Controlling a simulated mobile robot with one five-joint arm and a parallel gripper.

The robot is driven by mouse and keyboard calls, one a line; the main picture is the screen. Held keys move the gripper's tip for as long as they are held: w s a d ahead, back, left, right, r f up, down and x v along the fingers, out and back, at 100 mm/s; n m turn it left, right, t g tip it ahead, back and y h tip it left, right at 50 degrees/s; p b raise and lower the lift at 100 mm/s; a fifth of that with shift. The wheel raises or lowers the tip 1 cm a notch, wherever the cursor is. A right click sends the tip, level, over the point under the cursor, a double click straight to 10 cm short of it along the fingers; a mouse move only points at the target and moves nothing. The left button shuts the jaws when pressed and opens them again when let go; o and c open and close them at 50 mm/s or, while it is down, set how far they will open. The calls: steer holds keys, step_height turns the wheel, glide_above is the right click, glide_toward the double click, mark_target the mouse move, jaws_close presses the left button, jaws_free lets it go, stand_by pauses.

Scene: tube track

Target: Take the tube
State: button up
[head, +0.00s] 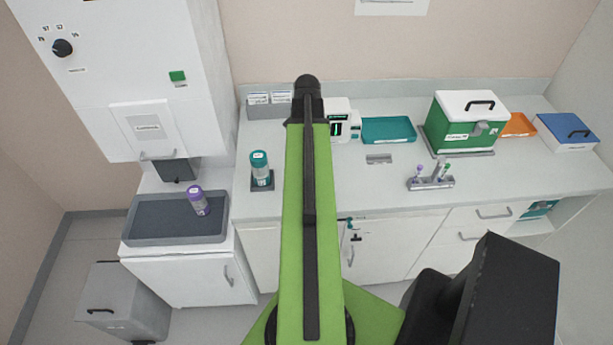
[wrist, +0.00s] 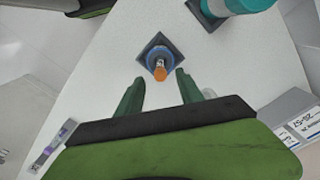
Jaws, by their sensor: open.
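My gripper (wrist: 160,92) is open in the wrist view, with two green fingers apart and nothing between them. Just beyond the fingertips, a round blue item with an orange end (wrist: 159,73) stands on a dark square base (wrist: 147,46); I cannot tell if it is a tube. A teal-capped tube (head: 260,168) stands upright on a dark base on the counter, left of my arm; a teal item at the wrist view's top right (wrist: 240,8) looks like it. My fingers are hidden in the head view.
The grey tray (head: 150,236) is at the left. A small rack (head: 432,184) with thin tubes, a teal tray (head: 388,130), a green box (head: 463,125), an orange tray (head: 518,125) and a blue-lidded box (head: 567,131) stand on the right. The front middle counter (head: 375,185) is clear.

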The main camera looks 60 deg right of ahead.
step_height(320, 180, down, 7)
steer(key=b, duration=0.5)
steer(key=shift+a+r+b, duration=0.1)
steer(key=shift+r+b, duration=0.05)
steer(key=shift+b, duration=0.15)
steer(key=shift+r, duration=0.2)
steer(key=shift+w, duration=0.1)
jaws_close()
step_height(320, 180, up, 5)
steer(key=p, duration=0.5)
steer(key=shift+f, duration=0.1)
steer(key=s+d+r+p, duration=0.2)
steer(key=s+r+p, duration=0.4)
steer(key=s, duration=0.5)
steer(key=shift+s+d, duration=0.2)
steer(key=shift+d, duration=0.2)
steer(key=shift+r, duration=0.1)
